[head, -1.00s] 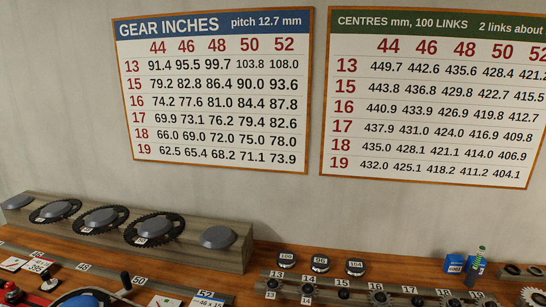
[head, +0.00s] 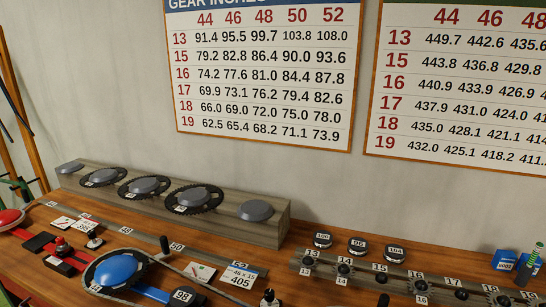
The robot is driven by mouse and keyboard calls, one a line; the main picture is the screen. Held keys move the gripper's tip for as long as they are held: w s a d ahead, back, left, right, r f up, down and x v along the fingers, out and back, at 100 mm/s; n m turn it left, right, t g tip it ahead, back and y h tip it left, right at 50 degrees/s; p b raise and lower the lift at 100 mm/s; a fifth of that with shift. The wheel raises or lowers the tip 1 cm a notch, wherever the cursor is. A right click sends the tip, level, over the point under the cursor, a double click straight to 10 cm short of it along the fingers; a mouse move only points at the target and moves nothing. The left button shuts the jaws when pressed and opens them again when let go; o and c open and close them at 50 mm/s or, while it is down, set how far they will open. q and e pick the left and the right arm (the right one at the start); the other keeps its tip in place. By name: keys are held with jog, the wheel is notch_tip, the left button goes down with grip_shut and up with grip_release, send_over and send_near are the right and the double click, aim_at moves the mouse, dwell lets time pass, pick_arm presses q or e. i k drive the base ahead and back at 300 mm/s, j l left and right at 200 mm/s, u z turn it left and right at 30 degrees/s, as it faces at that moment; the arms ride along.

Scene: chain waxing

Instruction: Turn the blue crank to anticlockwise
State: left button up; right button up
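The blue crank shows at the lower left of the head view: a round blue disc (head: 115,270) on a dark chainring, with a blue bar (head: 152,292) running right from it toward the bottom edge. A chain loops around the chainring and runs off to the right. The bar's end is partly hidden by a black tag marked 98 (head: 184,296). Neither of my grippers is in view.
A red disc (head: 9,217) and red bar (head: 62,263) lie left of the blue crank. A wooden rack (head: 270,228) with dark chainrings stands behind. A rail of small numbered sprockets (head: 400,284) lies right.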

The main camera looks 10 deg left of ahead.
aim_at(114, 272)
jog(key=u, duration=1.4)
jog(key=l+u, duration=0.2)
jog(key=k+j, duration=0.1)
jog(key=j, duration=0.25)
